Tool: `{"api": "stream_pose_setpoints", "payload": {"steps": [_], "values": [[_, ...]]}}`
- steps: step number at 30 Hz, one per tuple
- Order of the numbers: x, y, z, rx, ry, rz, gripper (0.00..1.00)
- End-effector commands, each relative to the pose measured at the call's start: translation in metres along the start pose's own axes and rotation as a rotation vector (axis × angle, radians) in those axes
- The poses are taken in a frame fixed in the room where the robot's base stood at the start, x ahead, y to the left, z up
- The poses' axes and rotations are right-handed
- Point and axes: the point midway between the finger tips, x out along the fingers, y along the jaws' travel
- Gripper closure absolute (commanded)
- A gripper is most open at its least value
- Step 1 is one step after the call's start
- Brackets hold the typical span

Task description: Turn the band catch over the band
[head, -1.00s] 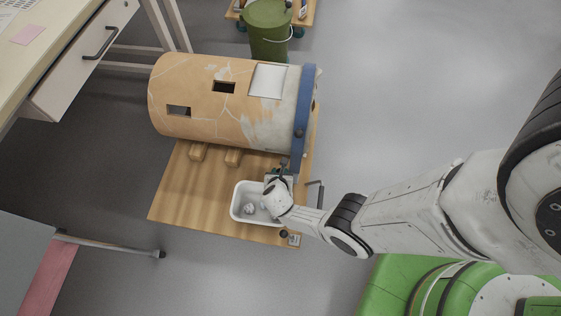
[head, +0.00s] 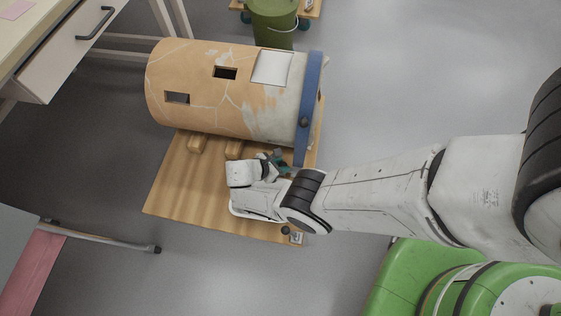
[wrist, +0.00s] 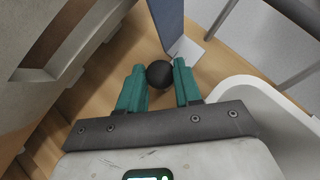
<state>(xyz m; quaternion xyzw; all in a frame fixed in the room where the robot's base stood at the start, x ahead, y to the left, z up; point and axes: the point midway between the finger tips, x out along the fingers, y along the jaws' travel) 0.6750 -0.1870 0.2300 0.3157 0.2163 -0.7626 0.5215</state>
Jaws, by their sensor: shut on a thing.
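A large tan jar (head: 195,85) with pale cracks and grey-white patches lies on its side on a wooden board. A blue band (head: 309,95) runs around its right end, with a dark knob on it; the band's lower end also shows in the wrist view (wrist: 166,22). My gripper (head: 281,160) is at the band's lower end, beside the jar. In the wrist view its teal fingers (wrist: 160,84) are shut on the black ball knob (wrist: 159,73) of the band catch. A pale metal plate (wrist: 186,50) lies just beyond the knob. The fingers partly hide the knob's sides.
A white tray (wrist: 262,88), mostly hidden by my arm in the head view, stands on the board (head: 185,190) close to my gripper. Wooden blocks (head: 199,144) support the jar. A green bucket (head: 272,22) stands behind. A drawer desk (head: 60,60) is at left; floor at right is clear.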

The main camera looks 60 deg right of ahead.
Motion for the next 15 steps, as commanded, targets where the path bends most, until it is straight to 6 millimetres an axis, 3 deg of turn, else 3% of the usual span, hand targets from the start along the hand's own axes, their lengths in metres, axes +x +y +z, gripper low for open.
{"api": "stream_pose_setpoints", "payload": {"steps": [15], "values": [[0.0008,0.0004,0.0005,0.06,0.001,-0.06,0.96]]}}
